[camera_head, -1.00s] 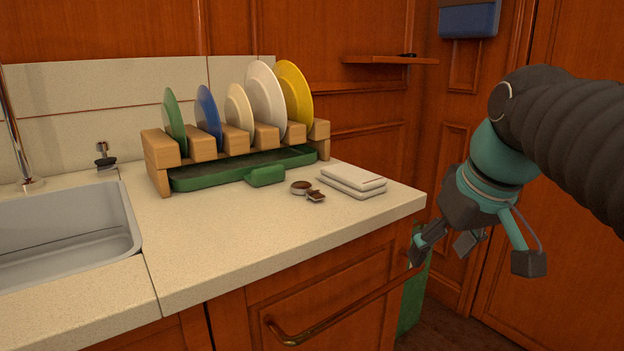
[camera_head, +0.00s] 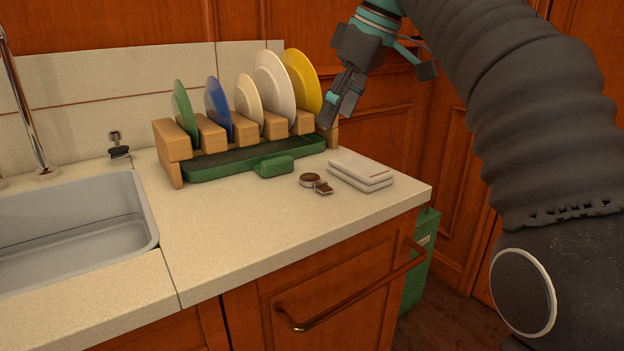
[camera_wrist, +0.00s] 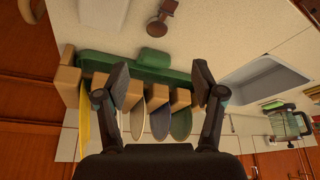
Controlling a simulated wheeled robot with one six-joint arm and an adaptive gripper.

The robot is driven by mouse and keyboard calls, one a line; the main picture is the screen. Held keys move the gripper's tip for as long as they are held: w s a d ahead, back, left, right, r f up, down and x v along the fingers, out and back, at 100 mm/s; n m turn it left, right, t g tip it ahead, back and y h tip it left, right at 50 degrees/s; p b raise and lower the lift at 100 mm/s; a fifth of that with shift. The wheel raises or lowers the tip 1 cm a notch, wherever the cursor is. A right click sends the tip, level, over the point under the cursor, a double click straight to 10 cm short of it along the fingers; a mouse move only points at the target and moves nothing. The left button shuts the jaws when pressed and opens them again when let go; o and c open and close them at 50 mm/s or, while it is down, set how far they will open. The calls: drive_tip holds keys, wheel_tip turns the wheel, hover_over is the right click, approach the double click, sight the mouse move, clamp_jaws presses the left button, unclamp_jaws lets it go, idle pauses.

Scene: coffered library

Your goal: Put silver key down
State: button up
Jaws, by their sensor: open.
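I cannot make out a silver key in any view. My gripper (camera_head: 339,108) is open, above the counter's back right beside the yellow plate (camera_head: 303,80). In the wrist view its two fingers stand wide apart with nothing between them (camera_wrist: 160,84), over the dish rack and its plates. A small brown round object with a squarish end (camera_head: 312,182) lies on the pale counter (camera_head: 240,220); it also shows at the top of the wrist view (camera_wrist: 161,20).
A wooden dish rack (camera_head: 172,142) holds several plates over a green tray (camera_head: 225,165). Folded white cloths (camera_head: 361,167) lie at the counter's right. The sink (camera_head: 75,225) is at left. A green bin (camera_head: 420,262) stands below the counter's right end.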

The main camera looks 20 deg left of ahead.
approach(311, 176)
drive_tip(key=shift+s+a+f, duration=0.1)
drive_tip(key=shift+a+f, duration=0.1)
drive_tip(key=shift+f, duration=0.3)
drive_tip(key=shift+s+a+f, duration=0.1)
drive_tip(key=shift+a+f, duration=0.15)
drive_tip(key=shift+f, duration=0.25)
drive_tip(key=shift+w+x, duration=0.15)
drive_tip(key=shift+x, duration=1.45)
drive_tip(key=shift+w+x, duration=0.15)
drive_tip(key=shift+x, duration=1.4)
drive_tip(key=shift+d, duration=0.1)
drive_tip(key=shift+c, duration=0.2)
drive_tip(key=c, duration=1.2)
drive_tip(key=shift+r, duration=0.1)
